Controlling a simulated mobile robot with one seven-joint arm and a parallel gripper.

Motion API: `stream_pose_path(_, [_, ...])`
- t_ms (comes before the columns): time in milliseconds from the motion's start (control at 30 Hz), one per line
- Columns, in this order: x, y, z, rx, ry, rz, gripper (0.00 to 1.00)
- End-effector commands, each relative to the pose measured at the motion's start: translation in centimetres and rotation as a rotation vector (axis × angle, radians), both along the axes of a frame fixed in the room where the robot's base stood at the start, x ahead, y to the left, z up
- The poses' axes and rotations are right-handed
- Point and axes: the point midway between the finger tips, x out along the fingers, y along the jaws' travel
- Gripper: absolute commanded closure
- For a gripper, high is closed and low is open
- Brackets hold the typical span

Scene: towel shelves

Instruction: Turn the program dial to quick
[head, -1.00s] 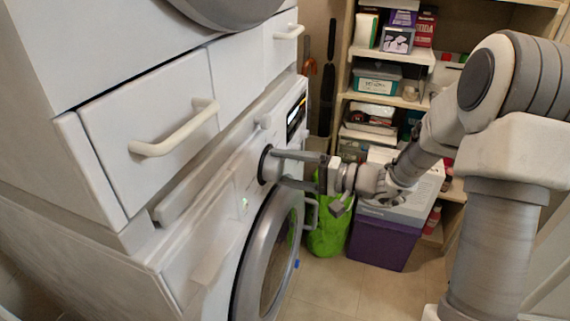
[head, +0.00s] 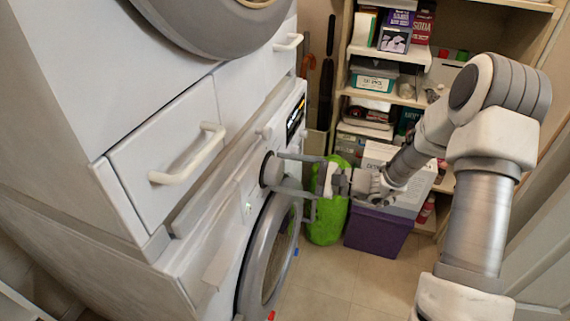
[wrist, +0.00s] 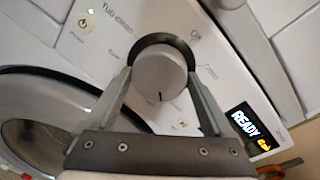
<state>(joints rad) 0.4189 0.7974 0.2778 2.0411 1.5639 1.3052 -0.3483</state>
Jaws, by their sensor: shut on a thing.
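The program dial (wrist: 160,72) is a round grey knob with a dark ring behind it on the washer's white panel. A dark mark on its face points toward the bottom of the wrist view. My gripper (wrist: 158,80) is shut on the dial, one finger on each side. In the head view, my gripper (head: 278,171) reaches in from the right to the dial (head: 269,170). Printed labels surround the dial; "Tub clean" is readable, others are too small or blurred, and I cannot pick out "quick". The display (wrist: 250,128) reads READY.
The round washer door (head: 266,255) is just below the dial. A drawer with a white handle (head: 186,160) is above left. A green bag (head: 327,222), a purple box (head: 377,232) and stocked shelves stand behind my gripper. Floor is clear in front.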

Motion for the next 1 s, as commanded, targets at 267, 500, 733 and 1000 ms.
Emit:
stream_pose_path(267, [-0.06, -0.07, 0.28, 0.09, 0.252, 0.0, 0.69])
stream_pose_path(500, [-0.03, -0.06, 0.23, 0.167, 0.465, 0.001, 0.69])
stream_pose_path(733, [0.0, -0.09, 0.14, 0.242, 0.671, 0.0, 0.69])
stream_pose_path(1000, [-0.02, -0.06, -0.04, 0.322, 0.892, 0.0, 0.69])
